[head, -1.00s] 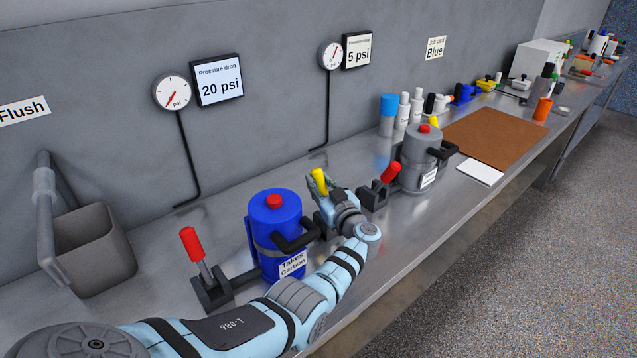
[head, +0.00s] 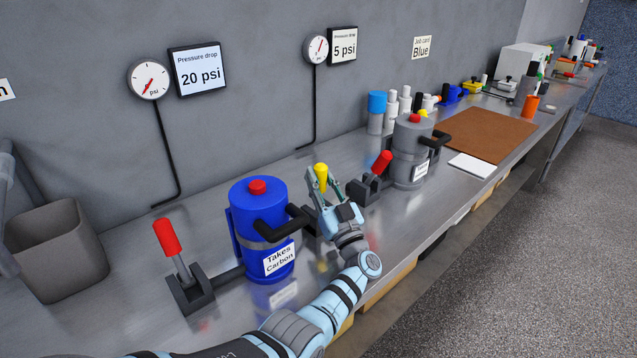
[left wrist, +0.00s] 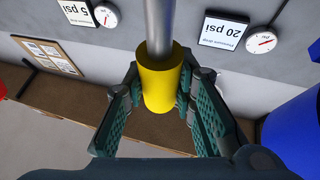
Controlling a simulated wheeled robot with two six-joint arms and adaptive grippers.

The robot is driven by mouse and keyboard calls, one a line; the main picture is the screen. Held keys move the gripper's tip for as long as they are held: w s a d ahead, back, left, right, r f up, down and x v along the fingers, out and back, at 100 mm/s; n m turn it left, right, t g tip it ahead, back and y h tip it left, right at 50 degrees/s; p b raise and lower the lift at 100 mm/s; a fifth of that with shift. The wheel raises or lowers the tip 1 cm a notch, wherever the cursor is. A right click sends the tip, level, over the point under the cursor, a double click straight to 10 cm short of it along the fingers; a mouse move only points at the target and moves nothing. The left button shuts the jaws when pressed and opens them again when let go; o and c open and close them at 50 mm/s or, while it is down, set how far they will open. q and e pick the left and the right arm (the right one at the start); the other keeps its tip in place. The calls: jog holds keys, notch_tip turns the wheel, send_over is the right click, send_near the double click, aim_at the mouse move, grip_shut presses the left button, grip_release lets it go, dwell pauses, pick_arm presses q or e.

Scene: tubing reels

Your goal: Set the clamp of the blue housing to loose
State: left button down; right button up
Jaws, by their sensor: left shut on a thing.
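The blue housing (head: 263,215) stands upright on the metal bench with a red cap on top and a "Takes Carbon" label. A lever with a yellow handle (head: 320,176) stands just right of it in the head view. My left gripper (head: 322,182) is shut on this yellow handle. In the left wrist view the yellow handle (left wrist: 162,85) sits between the two finger pads, with a grey rod running from it. The lever's base is mostly hidden behind the gripper. A red-handled lever (head: 167,238) stands left of the housing. My right gripper is not in view.
A grey housing (head: 411,155) with its own red lever (head: 382,163) stands farther right along the bench. A grey bin (head: 55,250) is at the left. Gauges and "20 psi" and "5 psi" signs hang on the wall. A brown mat (head: 487,135) lies beyond.

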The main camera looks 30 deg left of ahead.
pick_arm(q)
jog(key=c, duration=1.3)
grip_release()
jog(key=shift+w, duration=0.1)
notch_tip(320, 180, up, 10)
jog(key=shift+r, duration=0.1)
jog(key=shift+c, duration=0.3)
